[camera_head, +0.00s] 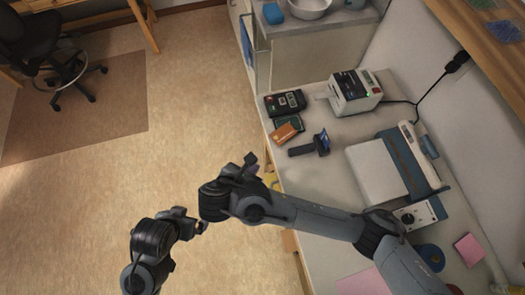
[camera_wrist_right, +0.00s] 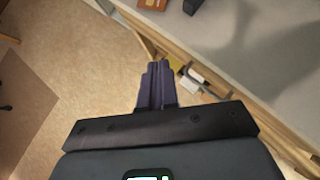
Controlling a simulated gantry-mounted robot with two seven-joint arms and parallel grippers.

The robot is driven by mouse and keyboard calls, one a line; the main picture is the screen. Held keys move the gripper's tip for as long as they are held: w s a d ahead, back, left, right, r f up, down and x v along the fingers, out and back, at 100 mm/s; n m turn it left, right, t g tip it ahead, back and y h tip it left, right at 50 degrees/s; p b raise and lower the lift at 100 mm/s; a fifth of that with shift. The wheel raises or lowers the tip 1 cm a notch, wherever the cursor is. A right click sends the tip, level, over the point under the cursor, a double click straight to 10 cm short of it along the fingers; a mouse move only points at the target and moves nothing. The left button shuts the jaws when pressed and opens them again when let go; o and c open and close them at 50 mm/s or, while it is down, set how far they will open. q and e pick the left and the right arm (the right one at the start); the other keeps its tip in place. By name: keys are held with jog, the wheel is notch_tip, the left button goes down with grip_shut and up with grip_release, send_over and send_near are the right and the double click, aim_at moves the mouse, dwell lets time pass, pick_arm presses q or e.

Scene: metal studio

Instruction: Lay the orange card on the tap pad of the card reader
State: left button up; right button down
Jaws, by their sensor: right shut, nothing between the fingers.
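The orange card (camera_head: 284,132) lies on the right-hand counter, at the near-left edge of a dark square pad (camera_head: 293,122) and seems to overlap it partly. This pad adjoins the black card reader (camera_head: 286,102). An orange patch, likely the card (camera_wrist_right: 153,4), shows at the top edge of the right wrist view. My right gripper (camera_head: 250,160) is shut and empty, left of the counter edge and apart from the card. Its closed fingers (camera_wrist_right: 156,84) show in the wrist view. My left gripper (camera_head: 198,226) is over the floor, far from the card; its opening is unclear.
A black handheld scanner (camera_head: 310,145) lies right of the card. A white printer (camera_head: 354,92) with a cable stands behind it. A larger white-and-blue machine (camera_head: 385,170) fills the counter's right side. Open floor (camera_head: 90,200) lies to the left.

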aim_at(275, 142)
jog(key=b+x, duration=0.1)
jog(key=x, duration=0.6)
jog(key=w+b+x, duration=0.1)
jog(key=x, duration=0.2)
jog(key=shift+w+d+r+b, duration=0.1)
jog(key=shift+w+r+b, duration=0.05)
jog(key=shift+w+b, duration=0.15)
jog(key=shift+w+d+r, duration=0.1)
jog(key=shift+w+d, duration=0.2)
jog(key=shift+w, duration=0.25)
jog(key=shift+w+d+r, duration=0.1)
jog(key=shift+w+d, duration=0.25)
jog(key=shift+w, duration=0.25)
jog(key=shift+w+d, duration=0.1)
jog(key=shift+w, duration=0.2)
